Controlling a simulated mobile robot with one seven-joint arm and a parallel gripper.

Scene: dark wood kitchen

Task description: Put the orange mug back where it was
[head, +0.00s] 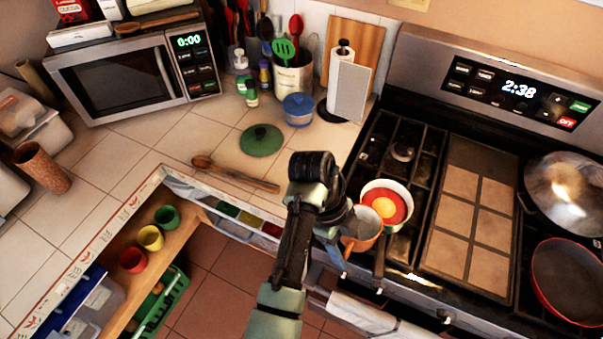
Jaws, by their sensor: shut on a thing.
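The orange mug (364,242) is in the head view at the front left edge of the stove. Its mouth faces up toward the camera and its inside looks pale. My gripper (343,228) is at the mug's left side and is shut on it. The fingers are partly hidden by my wrist and the mug, so the exact grip cannot be seen. The mug overlaps the near rim of a white pot (404,218) with red and yellow contents; I cannot tell whether they touch.
A wooden spoon (235,175) and green lid (261,140) lie on the counter. The left corner counter has free room.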

